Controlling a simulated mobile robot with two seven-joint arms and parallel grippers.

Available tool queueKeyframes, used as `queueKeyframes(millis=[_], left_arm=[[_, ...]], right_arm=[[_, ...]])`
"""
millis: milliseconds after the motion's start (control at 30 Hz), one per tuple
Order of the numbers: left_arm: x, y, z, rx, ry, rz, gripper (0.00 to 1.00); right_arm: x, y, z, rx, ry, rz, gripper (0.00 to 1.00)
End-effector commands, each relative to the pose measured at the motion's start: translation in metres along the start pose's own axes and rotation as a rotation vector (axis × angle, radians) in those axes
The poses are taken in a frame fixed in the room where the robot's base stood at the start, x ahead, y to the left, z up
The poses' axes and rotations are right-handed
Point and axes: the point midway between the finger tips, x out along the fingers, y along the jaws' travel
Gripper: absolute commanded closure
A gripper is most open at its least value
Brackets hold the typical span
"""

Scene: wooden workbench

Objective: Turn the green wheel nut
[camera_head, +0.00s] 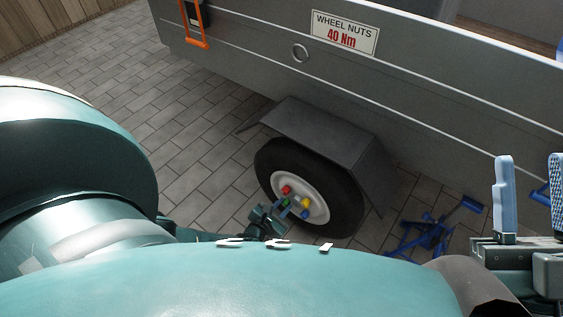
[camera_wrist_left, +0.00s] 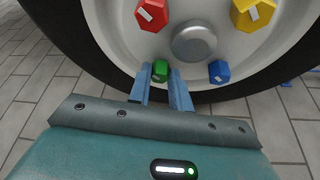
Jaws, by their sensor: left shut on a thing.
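The trailer wheel (camera_head: 310,187) has a black tyre and a white rim with coloured nuts. The green wheel nut (camera_wrist_left: 160,70) is at the lower left of the silver hub (camera_wrist_left: 194,41) in the left wrist view. My left gripper (camera_wrist_left: 159,75) is shut on it, with one blue finger on each side. In the head view the left gripper (camera_head: 282,205) reaches the rim from the lower left, and the green nut is partly hidden. My right gripper (camera_head: 529,170) is open and empty at the right edge, away from the wheel.
Red (camera_wrist_left: 152,14), yellow (camera_wrist_left: 253,12) and blue (camera_wrist_left: 219,71) nuts surround the hub close by. A mudguard (camera_head: 318,132) overhangs the tyre. A blue jack-like stand (camera_head: 428,235) is on the paving right of the wheel. A sign (camera_head: 345,33) reads "WHEEL NUTS 40 Nm".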

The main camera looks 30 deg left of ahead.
Motion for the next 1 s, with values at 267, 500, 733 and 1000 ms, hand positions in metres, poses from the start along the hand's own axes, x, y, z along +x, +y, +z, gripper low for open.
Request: queueKeyframes(millis=[267,500,733,1000], left_arm=[[0.0,-0.0009,0.0007,0.022,-0.002,0.008,1.0],[0.0001,-0.0009,0.0009,0.022,-0.003,0.007,1.0],[0.0002,-0.0008,0.0007,0.021,-0.002,0.007,0.64],[0.0002,-0.0004,0.0004,0.021,-0.001,0.007,0.58]], right_arm=[[-0.0011,-0.0005,0.0002,0.002,-0.005,-0.001,0.64],[-0.001,-0.0004,-0.001,0.001,-0.003,-0.002,0.64],[-0.001,-0.0003,-0.0012,0.0,-0.002,-0.002,0.64],[0.0003,0.0004,-0.0022,-0.004,0.004,-0.003,0.64]])
